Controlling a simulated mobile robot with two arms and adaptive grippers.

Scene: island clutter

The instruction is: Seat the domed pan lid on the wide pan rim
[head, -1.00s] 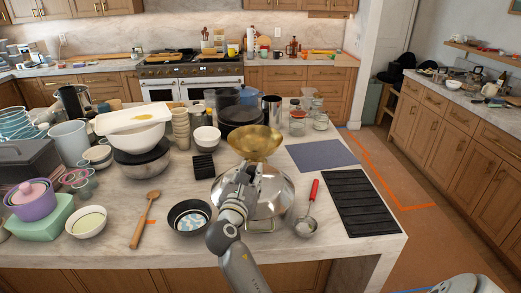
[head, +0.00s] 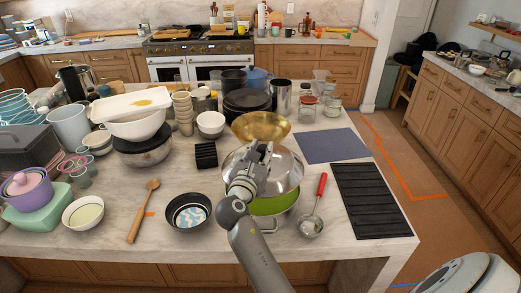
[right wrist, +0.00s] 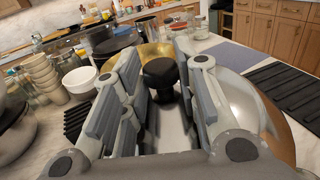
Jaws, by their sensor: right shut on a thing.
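The domed pan lid (head: 285,172) is a shiny silver dome with a black knob (right wrist: 160,72). My right gripper (head: 252,170) is shut on that knob, seen between the fingers in the right wrist view (right wrist: 160,85). The lid is over the back part of the wide pan (head: 272,222), a silver pan with a green inside. The pan's front inside shows below the lid's near edge, so the lid does not cover it fully. The back rim is hidden by the lid and gripper. My left gripper is not in view.
A gold bowl (head: 261,126) stands just behind the lid. A red-handled ladle (head: 313,222) lies right of the pan, and a small black pan (head: 188,212) sits left. A black slatted mat (head: 372,200) and blue-grey mat (head: 331,146) lie flat to the right.

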